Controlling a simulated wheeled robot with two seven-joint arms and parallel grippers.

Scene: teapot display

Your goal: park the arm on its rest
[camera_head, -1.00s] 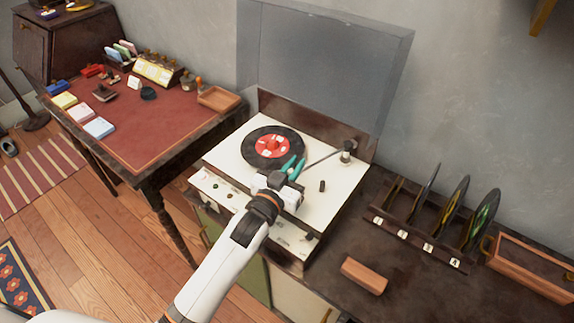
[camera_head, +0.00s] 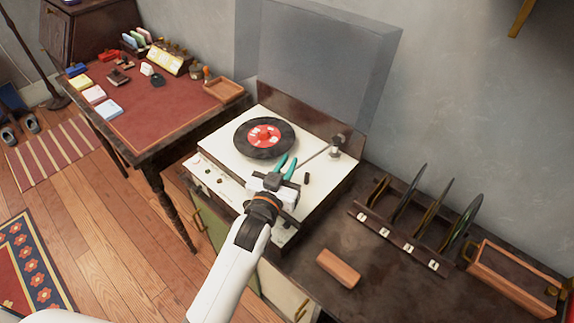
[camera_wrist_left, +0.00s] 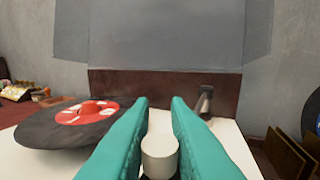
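The record player (camera_head: 225,160) stands with its clear lid raised and a black record with a red label (camera_head: 264,135) on its platter; the record also shows in the left wrist view (camera_wrist_left: 75,118). The thin tone arm (camera_head: 316,155) runs from its pivot (camera_head: 336,145) toward my left gripper (camera_head: 286,165). In the left wrist view the pivot (camera_wrist_left: 205,100) stands beyond the right finger, and the rest of the arm is hidden. My left gripper's teal fingers are apart, over the deck's front. A pale cylinder (camera_wrist_left: 160,155) shows between them, with no clear contact. My right gripper is out of view.
A short dark post (camera_head: 306,178) stands on the deck right of the gripper. A record rack (camera_head: 400,240), a wooden block (camera_head: 338,268) and a wooden tray (camera_head: 510,280) lie to the right. The raised lid (camera_head: 315,70) stands behind. A red-topped desk (camera_head: 150,115) is at left.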

